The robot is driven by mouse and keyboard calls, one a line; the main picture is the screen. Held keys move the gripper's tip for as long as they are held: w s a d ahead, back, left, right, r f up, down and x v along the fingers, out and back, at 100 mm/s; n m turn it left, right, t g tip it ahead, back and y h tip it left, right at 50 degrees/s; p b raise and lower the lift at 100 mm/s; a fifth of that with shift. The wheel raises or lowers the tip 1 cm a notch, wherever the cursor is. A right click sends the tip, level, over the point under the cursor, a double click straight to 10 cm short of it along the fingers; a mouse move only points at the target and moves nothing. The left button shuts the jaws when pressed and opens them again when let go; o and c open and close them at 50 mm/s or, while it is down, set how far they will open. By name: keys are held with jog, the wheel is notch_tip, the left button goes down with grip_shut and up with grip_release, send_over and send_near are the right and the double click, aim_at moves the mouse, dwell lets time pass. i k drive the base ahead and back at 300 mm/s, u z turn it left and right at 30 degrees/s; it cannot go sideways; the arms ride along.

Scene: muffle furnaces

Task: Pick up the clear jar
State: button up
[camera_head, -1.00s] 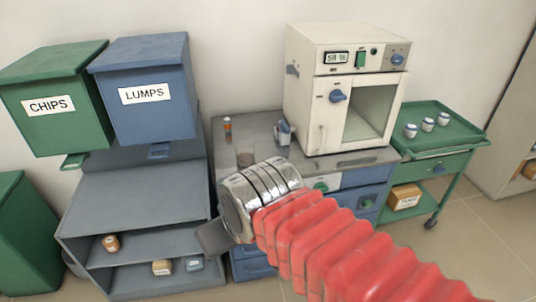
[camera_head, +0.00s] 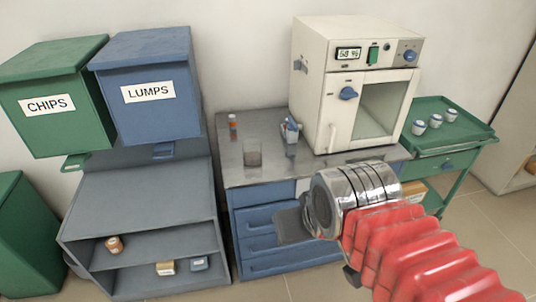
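The clear jar (camera_head: 253,153) stands upright on the grey metal bench top, left of the furnace and near the bench's front left. It looks empty and see-through. My gripper (camera_head: 296,225) is in front of the bench drawers, below and to the right of the jar in the picture, and apart from it. One dark grey finger shows. The rest of the gripper is mostly hidden by my silver wrist and red sleeve, so its opening is unclear.
The white furnace (camera_head: 322,95) is to the right. A grey shelf unit (camera_head: 140,205) stands left. The bench top around the jar is clear.

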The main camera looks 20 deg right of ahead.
aim_at(252, 152)
jog(key=i, duration=1)
jog(key=z, duration=0.05)
jog(key=k, duration=0.5)
jog(key=z, duration=1.4)
